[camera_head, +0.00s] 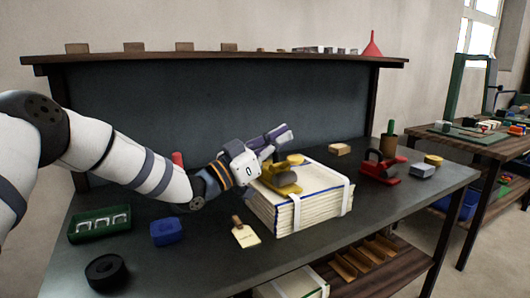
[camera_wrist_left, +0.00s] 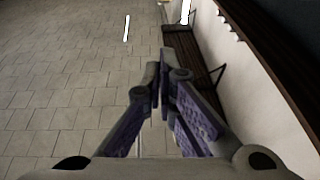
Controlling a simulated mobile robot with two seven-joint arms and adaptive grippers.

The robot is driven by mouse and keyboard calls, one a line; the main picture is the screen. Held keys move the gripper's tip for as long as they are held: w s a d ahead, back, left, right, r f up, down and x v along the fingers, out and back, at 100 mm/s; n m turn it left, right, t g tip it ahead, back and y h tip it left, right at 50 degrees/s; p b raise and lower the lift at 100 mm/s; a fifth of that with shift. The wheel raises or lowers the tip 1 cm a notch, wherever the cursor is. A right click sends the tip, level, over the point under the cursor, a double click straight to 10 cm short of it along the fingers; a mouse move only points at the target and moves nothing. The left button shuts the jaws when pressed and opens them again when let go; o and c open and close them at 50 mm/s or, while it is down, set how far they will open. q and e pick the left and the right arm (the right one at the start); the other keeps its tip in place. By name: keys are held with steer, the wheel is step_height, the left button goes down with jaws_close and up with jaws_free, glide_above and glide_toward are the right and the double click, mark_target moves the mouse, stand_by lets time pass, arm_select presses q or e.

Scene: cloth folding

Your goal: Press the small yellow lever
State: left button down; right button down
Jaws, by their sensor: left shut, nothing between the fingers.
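A small yellow device with a rounded top (camera_head: 283,180) sits on a thick stack of bound papers (camera_head: 310,183) on the workbench; it appears to be the yellow lever. My left gripper (camera_head: 287,133) is just above and behind it in the picture, its purple fingers pointing right and slightly up. Its fingers are shut and empty. They also show in the left wrist view (camera_wrist_left: 165,78), with floor beyond them. I cannot tell whether the gripper touches the yellow device; the wrist partly overlaps its left side. My right gripper is not in view.
A red tool (camera_head: 380,168), a wooden block (camera_head: 340,149) and a grey block (camera_head: 421,170) lie right of the stack. The front bench is mostly clear.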

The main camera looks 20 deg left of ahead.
arm_select(q)
steer(key=f, duration=0.1)
steer(key=w+f, duration=0.1)
steer(key=d+f, duration=0.1)
steer(key=shift+w+f, duration=0.1)
steer(key=shift+w, duration=0.2)
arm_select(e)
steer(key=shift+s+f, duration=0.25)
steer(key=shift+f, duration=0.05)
arm_select(q)
steer(key=shift+d+f, duration=0.1)
